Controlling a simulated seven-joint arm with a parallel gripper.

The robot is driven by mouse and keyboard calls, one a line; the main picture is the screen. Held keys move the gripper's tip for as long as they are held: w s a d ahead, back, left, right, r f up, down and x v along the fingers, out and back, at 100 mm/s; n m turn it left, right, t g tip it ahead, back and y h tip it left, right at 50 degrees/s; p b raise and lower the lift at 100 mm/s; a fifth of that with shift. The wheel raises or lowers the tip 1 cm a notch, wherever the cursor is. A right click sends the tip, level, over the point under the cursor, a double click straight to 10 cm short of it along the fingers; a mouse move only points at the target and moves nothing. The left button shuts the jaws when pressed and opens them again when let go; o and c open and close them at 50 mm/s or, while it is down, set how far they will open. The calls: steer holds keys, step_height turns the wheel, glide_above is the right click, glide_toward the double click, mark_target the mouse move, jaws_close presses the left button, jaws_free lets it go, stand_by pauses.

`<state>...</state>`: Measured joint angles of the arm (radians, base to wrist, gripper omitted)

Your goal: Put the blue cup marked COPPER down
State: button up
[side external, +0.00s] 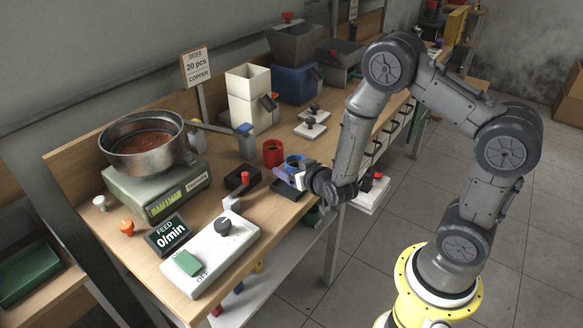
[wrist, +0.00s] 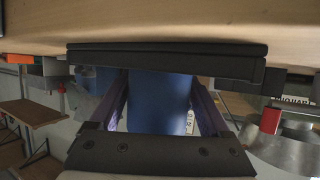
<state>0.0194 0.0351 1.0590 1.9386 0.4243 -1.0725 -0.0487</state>
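The blue cup (side external: 295,161) is at the right edge of the bench in the side view, partly hidden by my gripper (side external: 291,177). In the wrist view the blue cup (wrist: 158,102) fills the space between my two purple-sided fingers (wrist: 160,100), which are against its sides. A bit of a white label shows at its right edge, too little to read. A flat black pad (side external: 284,190) lies by the cup. A black slab edge crosses the wrist view at the cup's end. I cannot tell whether the cup touches the surface.
A red cup (side external: 273,152) stands just left of the blue one. A black box (side external: 241,179) with a red-tipped lever, a white switch panel (side external: 212,255) and a scale with a metal bowl (side external: 146,141) are farther left. White plates (side external: 310,129) lie behind.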

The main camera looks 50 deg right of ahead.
steer(key=shift+r, duration=0.15)
steer(key=shift+s+a+r, duration=0.15)
steer(key=shift+s, duration=0.1)
steer(key=v, duration=1.1)
steer(key=s+a+r+n+g+y, duration=0.3)
steer(key=a+r+y, duration=0.45)
steer(key=r, duration=0.25)
steer(key=s+d+r+n+g+h, duration=0.1)
steer(key=s+r, duration=0.1)
steer(key=s, duration=0.5)
steer(key=s+d+r+g+h, duration=0.1)
steer(key=s+d+r+g, duration=0.1)
steer(key=s, duration=0.5)
steer(key=shift+r+n+g, duration=0.3)
steer(key=shift+r+n, duration=0.1)
steer(key=shift+r, duration=0.1)
